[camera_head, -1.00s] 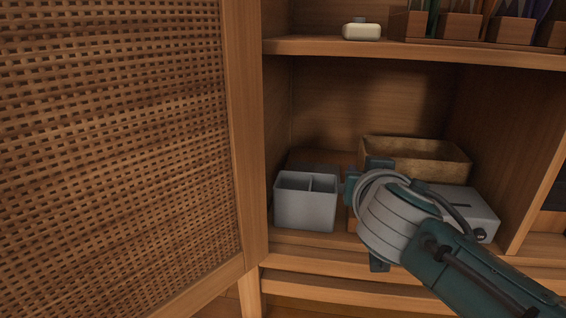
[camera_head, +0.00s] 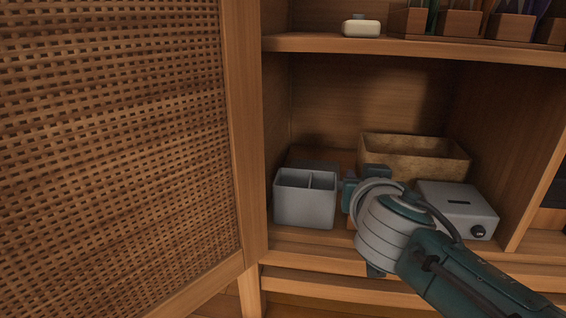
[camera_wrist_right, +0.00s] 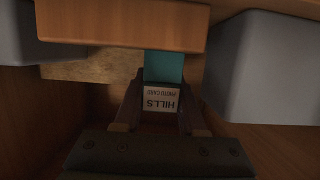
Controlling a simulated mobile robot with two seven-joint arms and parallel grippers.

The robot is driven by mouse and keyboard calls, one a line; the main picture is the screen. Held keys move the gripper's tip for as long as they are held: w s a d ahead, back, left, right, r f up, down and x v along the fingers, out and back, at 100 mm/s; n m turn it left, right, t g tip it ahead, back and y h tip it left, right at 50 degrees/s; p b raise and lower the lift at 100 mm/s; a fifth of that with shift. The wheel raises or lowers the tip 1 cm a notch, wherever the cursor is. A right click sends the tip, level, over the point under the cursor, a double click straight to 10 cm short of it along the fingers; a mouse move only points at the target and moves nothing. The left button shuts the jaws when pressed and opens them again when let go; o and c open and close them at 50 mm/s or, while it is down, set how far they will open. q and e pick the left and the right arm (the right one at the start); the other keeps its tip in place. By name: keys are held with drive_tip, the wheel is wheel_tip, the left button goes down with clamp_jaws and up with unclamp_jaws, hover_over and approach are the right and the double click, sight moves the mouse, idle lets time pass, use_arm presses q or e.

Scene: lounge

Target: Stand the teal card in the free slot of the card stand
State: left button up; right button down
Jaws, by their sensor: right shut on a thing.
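My right gripper (camera_wrist_right: 160,115) is shut on the teal card (camera_wrist_right: 164,67), which has a white label reading "HILLS PHOTO CARD", upside down in the right wrist view. A wooden block (camera_wrist_right: 120,24), apparently the card stand, lies just beyond the fingers and covers the card's far end. I cannot tell whether the card is in a slot or only behind the block. In the head view my right gripper (camera_head: 362,182) is in the lower cabinet compartment; my wrist hides the card and most of the stand. My left gripper is not in view.
A grey divided bin (camera_head: 303,207) stands close left of the gripper. A pale box with a slot and knob (camera_head: 460,203) stands to the right, a tan open box (camera_head: 415,150) behind. The shelf above (camera_head: 420,48) and the woven door (camera_head: 120,150) bound the space.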

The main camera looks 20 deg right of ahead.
drive_tip(key=shift+f, duration=0.8)
drive_tip(key=shift+c, duration=2)
unclamp_jaws()
drive_tip(key=shift+p+v, duration=0.5)
drive_tip(key=shift+v, duration=0.55)
drive_tip(key=shift+p+v, duration=0.55)
drive_tip(key=shift+v, duration=1.45)
drive_tip(key=shift+d, duration=0.1)
